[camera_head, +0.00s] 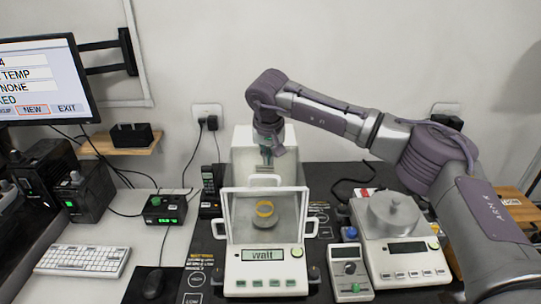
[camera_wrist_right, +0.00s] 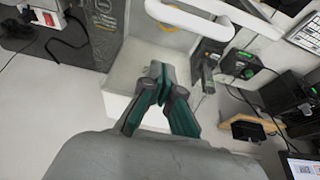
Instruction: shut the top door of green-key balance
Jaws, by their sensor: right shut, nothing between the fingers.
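The balance with green keys (camera_head: 266,283) stands in the middle of the head view, its display reading "wait". I cannot tell clearly how far the top door is open. My right gripper (camera_head: 267,158) points down at the rear of the balance top, before the white back housing (camera_head: 243,136). In the right wrist view its fingers (camera_wrist_right: 160,82) are shut and empty, over a white surface. My left gripper is not in view.
A second balance (camera_head: 402,262) with a round metal cover (camera_head: 392,212) stands at right, under my right arm. A small device (camera_head: 348,275) sits between the balances. A keyboard (camera_head: 82,260), mouse (camera_head: 153,283) and small black box (camera_head: 164,209) lie at left.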

